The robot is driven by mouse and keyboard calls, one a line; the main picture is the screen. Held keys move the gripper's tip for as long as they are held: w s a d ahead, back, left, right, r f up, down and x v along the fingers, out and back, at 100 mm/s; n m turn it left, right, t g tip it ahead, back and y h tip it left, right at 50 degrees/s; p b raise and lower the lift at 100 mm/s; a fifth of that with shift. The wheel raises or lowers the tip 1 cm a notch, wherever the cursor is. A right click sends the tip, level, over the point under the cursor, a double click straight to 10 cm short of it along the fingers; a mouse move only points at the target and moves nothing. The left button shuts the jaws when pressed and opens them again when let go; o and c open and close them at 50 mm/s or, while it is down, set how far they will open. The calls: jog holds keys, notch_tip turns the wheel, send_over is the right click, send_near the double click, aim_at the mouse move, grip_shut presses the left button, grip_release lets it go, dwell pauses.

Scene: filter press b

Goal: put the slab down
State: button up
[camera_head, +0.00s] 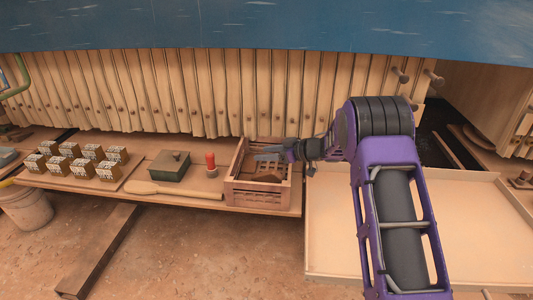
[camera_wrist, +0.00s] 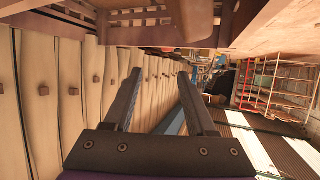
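A brown slab-like piece (camera_head: 266,178) lies in the slatted wooden crate (camera_head: 258,197) at the right end of the low shelf. In the wrist view a brown piece (camera_wrist: 190,18), which looks like the same slab, shows at the top beside the crate's slatted wall (camera_wrist: 140,36). My gripper (camera_head: 262,154) reaches in from the right over the crate, above the slab. In the wrist view the two fingers of my gripper (camera_wrist: 160,74) stand apart with nothing between them. The slab appears clear of the fingers. Part of it is hidden by the crate's front wall.
Left of the crate on the shelf are a red-handled stamp (camera_head: 211,163), a green box (camera_head: 170,166), a wooden paddle (camera_head: 165,190) and several printed blocks (camera_head: 85,160). An empty shallow tray (camera_head: 330,225) is at right. Pale pleated press plates (camera_head: 180,90) stand close behind.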

jog(key=shift+r, duration=0.2)
jog(key=r+v, duration=0.1)
jog(key=v, duration=1.1)
jog(key=shift+p, duration=0.45)
